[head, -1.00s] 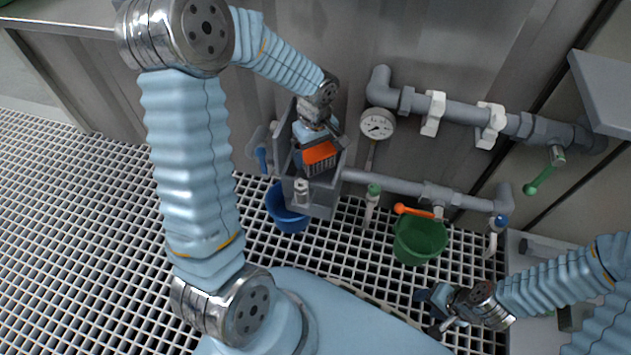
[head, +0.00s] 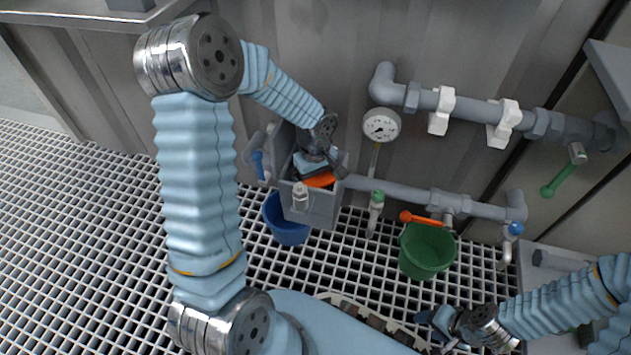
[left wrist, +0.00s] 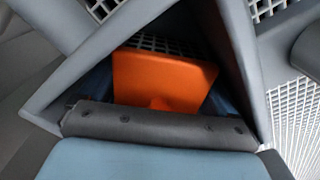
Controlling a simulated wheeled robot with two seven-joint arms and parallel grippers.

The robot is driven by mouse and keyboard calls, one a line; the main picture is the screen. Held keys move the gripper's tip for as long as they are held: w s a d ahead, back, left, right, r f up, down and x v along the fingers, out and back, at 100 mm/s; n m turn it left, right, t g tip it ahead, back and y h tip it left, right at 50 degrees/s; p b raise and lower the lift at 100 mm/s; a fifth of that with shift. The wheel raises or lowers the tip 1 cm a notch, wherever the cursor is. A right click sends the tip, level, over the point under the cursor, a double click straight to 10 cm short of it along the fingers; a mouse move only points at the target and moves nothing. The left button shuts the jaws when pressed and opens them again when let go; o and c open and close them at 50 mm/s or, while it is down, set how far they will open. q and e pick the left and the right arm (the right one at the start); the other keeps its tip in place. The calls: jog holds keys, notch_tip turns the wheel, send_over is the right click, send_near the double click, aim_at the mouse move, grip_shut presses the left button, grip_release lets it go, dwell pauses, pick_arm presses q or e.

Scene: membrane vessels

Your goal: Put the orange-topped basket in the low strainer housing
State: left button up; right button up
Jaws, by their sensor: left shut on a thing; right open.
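The orange-topped basket (head: 321,180) is down inside the grey strainer housing (head: 322,209), with only part of its orange top showing in the head view. In the left wrist view the orange top (left wrist: 160,78) fills the middle, with the grey housing walls (left wrist: 100,55) around it. My left gripper (head: 318,168) is shut on the basket, inside the mouth of the housing. The basket's lower part is hidden, so I cannot tell whether it touches the bottom. My right gripper (head: 436,328) is open and empty at the lower right, away from the housing.
A blue bucket (head: 287,228) stands below the housing and a green bucket (head: 428,252) stands to the right. Grey pipes (head: 420,196) with a gauge (head: 381,125), an orange-handled valve (head: 424,219) and green-handled valves run along the wall. The floor grating (head: 90,230) is clear at the left.

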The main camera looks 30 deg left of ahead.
pick_arm(q)
jog(key=shift+f, duration=0.15)
jog(key=o, duration=0.9)
jog(key=shift+r, duration=0.45)
notch_tip(320, 180, up, 12)
jog(key=p, duration=0.3)
jog(key=shift+f, duration=0.25)
